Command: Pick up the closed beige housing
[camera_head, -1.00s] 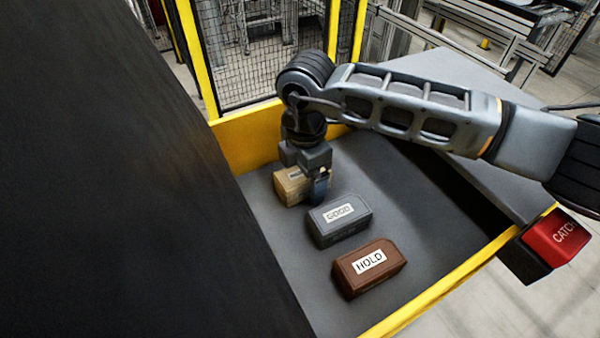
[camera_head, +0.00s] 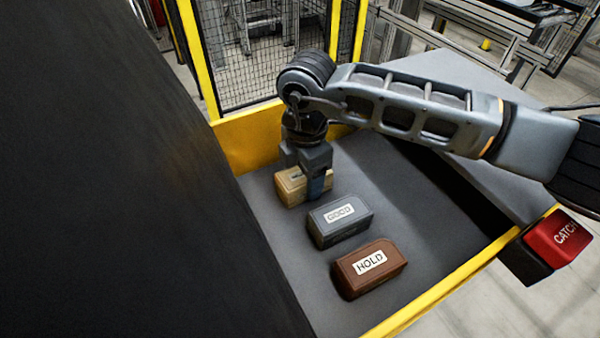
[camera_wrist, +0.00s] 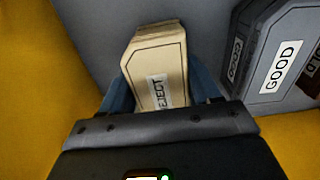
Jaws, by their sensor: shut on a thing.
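The closed beige housing (camera_head: 291,187) is on the grey tray floor (camera_head: 395,235) near its back edge. In the wrist view the beige housing (camera_wrist: 158,62) shows a label reading REJECT, partly covered at the lower edge. My gripper (camera_head: 306,180) points down over it, one blue finger on its near right side. In the wrist view my gripper (camera_wrist: 165,100) has a blue finger on each side of the housing, shut on it. I cannot tell whether the housing touches the tray floor.
A grey housing labelled GOOD (camera_head: 340,220) stands close to the right, and a brown housing labelled HOLD (camera_head: 368,268) lies beyond it towards the front. A yellow wall (camera_head: 247,138) borders the tray. A red CATCH box (camera_head: 558,238) is at the right. The tray is clear right of the housings.

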